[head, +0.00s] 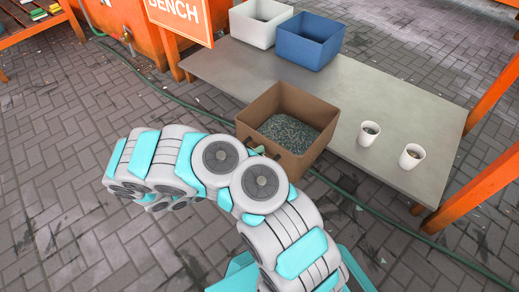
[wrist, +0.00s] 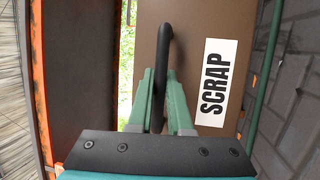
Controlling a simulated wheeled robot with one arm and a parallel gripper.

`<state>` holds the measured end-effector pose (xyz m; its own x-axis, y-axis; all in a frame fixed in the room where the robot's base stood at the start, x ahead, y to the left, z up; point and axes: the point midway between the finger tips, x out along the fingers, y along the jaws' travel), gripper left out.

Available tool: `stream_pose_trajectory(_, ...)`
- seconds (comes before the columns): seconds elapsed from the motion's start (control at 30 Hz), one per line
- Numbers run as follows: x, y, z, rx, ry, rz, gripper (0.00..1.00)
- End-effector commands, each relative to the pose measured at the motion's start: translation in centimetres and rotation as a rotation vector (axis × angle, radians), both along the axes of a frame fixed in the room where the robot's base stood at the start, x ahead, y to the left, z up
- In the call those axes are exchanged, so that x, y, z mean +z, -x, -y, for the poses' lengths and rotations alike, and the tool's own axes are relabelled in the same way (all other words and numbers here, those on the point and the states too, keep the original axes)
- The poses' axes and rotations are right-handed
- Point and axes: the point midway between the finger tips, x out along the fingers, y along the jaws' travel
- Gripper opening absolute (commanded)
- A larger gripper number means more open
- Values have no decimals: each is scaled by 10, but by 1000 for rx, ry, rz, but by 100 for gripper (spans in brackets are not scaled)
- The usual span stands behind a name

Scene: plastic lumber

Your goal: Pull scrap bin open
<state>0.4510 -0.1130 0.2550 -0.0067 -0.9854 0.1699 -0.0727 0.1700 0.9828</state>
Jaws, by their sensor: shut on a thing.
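The scrap bin (head: 295,163) is a brown open-topped box holding dark grey-green granules (head: 288,132). In the head view it sits at the front edge of the grey bench, jutting out over the floor. In the wrist view its brown front (wrist: 185,70) fills the middle, with a white SCRAP label (wrist: 211,82) and a black bar handle (wrist: 166,45). My gripper (wrist: 161,80) has its green fingers closed on the handle, beside the label. In the head view my arm hides most of the gripper.
The grey bench (head: 390,110) holds a white bin (head: 247,32) and a blue bin (head: 300,48) at the back, and two white cups (head: 368,134) (head: 411,157) at the right. A green hose (head: 355,200) runs along the floor. Paved floor (head: 70,200) is clear at the left.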

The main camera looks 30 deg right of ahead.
Motion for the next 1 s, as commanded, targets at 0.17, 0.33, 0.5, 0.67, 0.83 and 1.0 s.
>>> stream_pose_trajectory(0.17,-1,0,0,-2,-1,-1,0)
stream_pose_trajectory(0.33,0,0,0,-1,-1,-1,31)
stream_pose_trajectory(0.5,0,0,0,0,-1,0,47)
stream_pose_trajectory(0.67,0,0,0,0,-1,0,47)
stream_pose_trajectory(0.83,-1,0,-3,1,0,0,47)
stream_pose_trajectory(1.0,-4,-1,-19,2,-1,-1,47)
